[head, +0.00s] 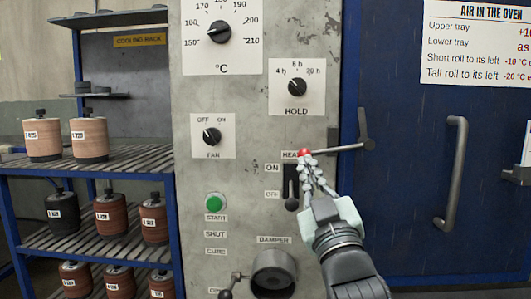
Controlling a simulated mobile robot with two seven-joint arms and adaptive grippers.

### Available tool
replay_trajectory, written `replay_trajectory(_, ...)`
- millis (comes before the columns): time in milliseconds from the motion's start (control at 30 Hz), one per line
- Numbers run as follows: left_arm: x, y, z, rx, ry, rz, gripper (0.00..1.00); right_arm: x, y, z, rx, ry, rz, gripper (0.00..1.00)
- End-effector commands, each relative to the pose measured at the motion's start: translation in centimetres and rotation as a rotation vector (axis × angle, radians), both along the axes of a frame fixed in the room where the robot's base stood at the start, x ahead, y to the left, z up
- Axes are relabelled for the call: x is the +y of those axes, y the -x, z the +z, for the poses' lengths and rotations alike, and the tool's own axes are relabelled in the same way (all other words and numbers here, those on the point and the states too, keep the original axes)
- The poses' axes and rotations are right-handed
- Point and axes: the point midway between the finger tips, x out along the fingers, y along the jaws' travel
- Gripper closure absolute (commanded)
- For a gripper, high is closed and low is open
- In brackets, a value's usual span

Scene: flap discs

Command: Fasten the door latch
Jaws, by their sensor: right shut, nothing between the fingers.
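The door latch is a grey lever (338,149) with a red knob (303,152) at its left end. It lies nearly level, reaching from a pivot by the blue oven door's left edge across to the grey panel. The blue door (405,190) looks shut, with a grey vertical handle (455,170). My right gripper (309,163) is shut and empty, its fingertips at the red knob from below; whether they touch it I cannot tell. The fingers cover part of the panel near the heater switch. My left gripper is not in view.
The grey control panel (235,265) carries dials, a heater switch (291,190) just left of my fingers, a green start button (215,203) and a damper (273,272). A blue cooling rack (130,158) with several rolls stands at left. A notice (475,45) hangs on the door.

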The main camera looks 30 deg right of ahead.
Motion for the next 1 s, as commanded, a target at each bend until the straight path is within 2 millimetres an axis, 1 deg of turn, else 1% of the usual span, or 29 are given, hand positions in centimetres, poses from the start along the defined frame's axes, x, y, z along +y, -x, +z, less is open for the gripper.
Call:
replay_trajectory(33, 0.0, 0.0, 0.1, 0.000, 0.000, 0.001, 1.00, -0.1, 0.4, 0.5, -0.015, 0.004, -0.005, 1.00)
replay_trajectory(100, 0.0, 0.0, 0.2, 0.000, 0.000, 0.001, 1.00, -0.1, 0.6, 0.9, -0.023, 0.007, -0.007, 1.00)
replay_trajectory(500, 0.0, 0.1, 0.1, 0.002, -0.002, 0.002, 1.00, -0.1, 0.3, 0.8, -0.022, 0.005, -0.005, 1.00)
replay_trajectory(533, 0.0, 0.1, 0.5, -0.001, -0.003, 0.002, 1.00, -0.1, 0.2, 0.8, -0.022, 0.005, -0.005, 1.00)
replay_trajectory(833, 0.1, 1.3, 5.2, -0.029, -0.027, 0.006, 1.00, -0.8, -1.6, 1.7, -0.024, 0.006, -0.006, 1.00)
replay_trajectory(867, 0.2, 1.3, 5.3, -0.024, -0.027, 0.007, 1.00, -1.0, -2.1, 2.4, -0.023, 0.006, -0.005, 1.00)
replay_trajectory(900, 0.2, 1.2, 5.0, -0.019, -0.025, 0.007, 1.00, -1.2, -2.7, 2.8, -0.021, 0.006, -0.005, 1.00)
replay_trajectory(1000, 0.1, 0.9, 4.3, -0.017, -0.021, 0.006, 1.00, -1.7, -4.2, 3.7, -0.022, 0.006, -0.006, 1.00)
